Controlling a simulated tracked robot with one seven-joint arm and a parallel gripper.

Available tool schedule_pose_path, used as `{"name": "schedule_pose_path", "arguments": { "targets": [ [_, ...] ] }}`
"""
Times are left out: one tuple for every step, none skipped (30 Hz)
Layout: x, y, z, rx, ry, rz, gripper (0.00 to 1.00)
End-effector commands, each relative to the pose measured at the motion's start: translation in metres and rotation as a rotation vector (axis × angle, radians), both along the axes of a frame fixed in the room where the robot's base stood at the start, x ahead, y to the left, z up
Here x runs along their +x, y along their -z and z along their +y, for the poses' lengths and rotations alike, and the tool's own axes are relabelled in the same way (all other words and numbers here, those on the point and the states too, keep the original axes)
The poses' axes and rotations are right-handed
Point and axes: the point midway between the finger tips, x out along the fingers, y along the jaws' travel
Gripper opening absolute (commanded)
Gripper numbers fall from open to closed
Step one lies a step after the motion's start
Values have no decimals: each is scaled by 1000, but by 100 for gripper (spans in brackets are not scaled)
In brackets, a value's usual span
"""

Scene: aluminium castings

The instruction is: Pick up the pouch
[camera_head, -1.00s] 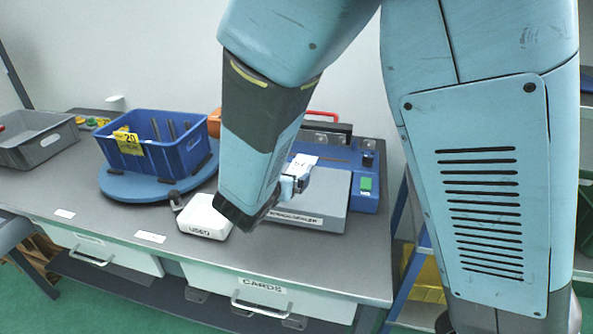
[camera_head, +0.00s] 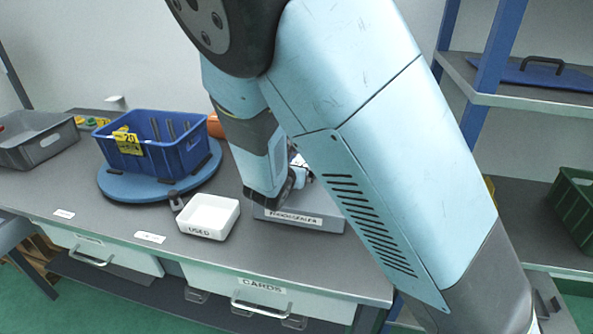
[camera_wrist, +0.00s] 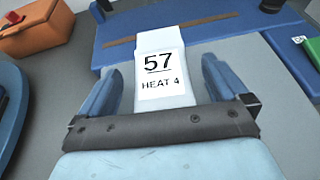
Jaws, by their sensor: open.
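The pouch (camera_wrist: 160,42) is a pale strip with a white label reading "57 HEAT 4", seen in the wrist view. It appears to lie on the grey top of the hand sealer (camera_wrist: 228,52). My gripper (camera_wrist: 162,68) is open, with one blue finger on each side of the pouch. I cannot tell whether its fingers touch it. The near end of the pouch is hidden by my gripper's body. In the head view my arm covers most of the sealer (camera_head: 325,222) and nearly all of the gripper.
A white tray marked "USED" (camera_head: 228,227) stands left of the sealer. A blue bin (camera_head: 190,160) sits on a round blue turntable (camera_head: 115,188). An orange box (camera_wrist: 38,30) lies behind at left in the wrist view. Shelves (camera_head: 530,100) stand at right.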

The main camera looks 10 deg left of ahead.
Motion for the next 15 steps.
{"name": "schedule_pose_path", "arguments": {
  "targets": [
    [4,2,0,-1,0,0,100],
    [5,2,-1,-1,-1,0,100],
    [6,3,-1,0,-2,1,100],
    [7,3,-1,0,-2,1,100],
    [7,3,-1,1,-2,1,100],
    [7,3,-1,1,-2,1,100],
    [7,3,-1,1,-2,1,100],
    [7,3,-1,1,-2,1,100],
    [7,3,-1,1,-2,1,100],
    [7,3,-1,1,-2,1,100],
    [7,3,-1,1,-2,1,99],
    [7,3,-1,1,-2,1,95],
    [7,3,-1,1,-2,1,92],
    [7,3,-1,1,-2,1,89],
    [7,3,-1,1,-2,1,86]
  ]
}}
